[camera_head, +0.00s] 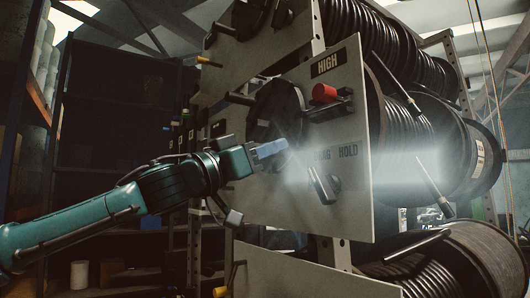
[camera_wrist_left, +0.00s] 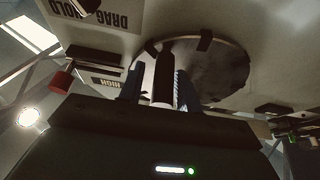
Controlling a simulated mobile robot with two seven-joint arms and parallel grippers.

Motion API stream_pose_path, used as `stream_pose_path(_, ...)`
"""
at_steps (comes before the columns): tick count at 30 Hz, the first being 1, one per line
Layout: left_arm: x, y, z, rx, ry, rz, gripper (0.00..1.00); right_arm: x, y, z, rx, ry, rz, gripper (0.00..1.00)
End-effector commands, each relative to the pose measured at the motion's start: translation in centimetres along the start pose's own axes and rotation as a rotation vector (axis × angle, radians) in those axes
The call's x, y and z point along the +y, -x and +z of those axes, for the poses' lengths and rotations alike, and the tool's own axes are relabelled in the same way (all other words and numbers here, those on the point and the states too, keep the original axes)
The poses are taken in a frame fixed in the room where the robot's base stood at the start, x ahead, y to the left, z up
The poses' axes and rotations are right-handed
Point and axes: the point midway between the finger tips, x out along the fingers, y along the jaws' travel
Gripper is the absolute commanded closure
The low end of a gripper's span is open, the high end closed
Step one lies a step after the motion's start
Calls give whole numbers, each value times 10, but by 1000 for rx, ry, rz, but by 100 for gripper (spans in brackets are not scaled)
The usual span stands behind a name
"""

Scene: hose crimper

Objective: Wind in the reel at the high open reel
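The HIGH panel (camera_head: 352,130) is a pale upright plate with a dark round crank disc (camera_head: 272,108) at its left edge. The disc also shows in the wrist view (camera_wrist_left: 222,72). Behind the panel is a large reel wound with black hose (camera_head: 402,125). My left gripper (camera_head: 272,149) is at the lower part of the disc. My right gripper is not in view.
A red knob on a black bracket (camera_head: 325,93) sits right of the disc. A black lever (camera_head: 322,186) is below, by the DRAG and HOLD labels. Other reels are above and below (camera_head: 490,258). Dark shelving (camera_head: 110,110) stands at the left.

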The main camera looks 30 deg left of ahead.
Motion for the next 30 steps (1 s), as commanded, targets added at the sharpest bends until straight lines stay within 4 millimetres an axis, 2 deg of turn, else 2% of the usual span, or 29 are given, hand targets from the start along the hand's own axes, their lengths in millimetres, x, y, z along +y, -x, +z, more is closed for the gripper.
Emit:
stream_pose_path(3, 0, 0, 1, -1, 1, 0, 59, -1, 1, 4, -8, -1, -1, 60)
stream_pose_path(13, -1, 6, 0, -1, 1, -2, 59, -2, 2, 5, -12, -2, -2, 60)
stream_pose_path(30, -3, 70, -3, 7, 4, -8, 59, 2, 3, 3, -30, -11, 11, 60)
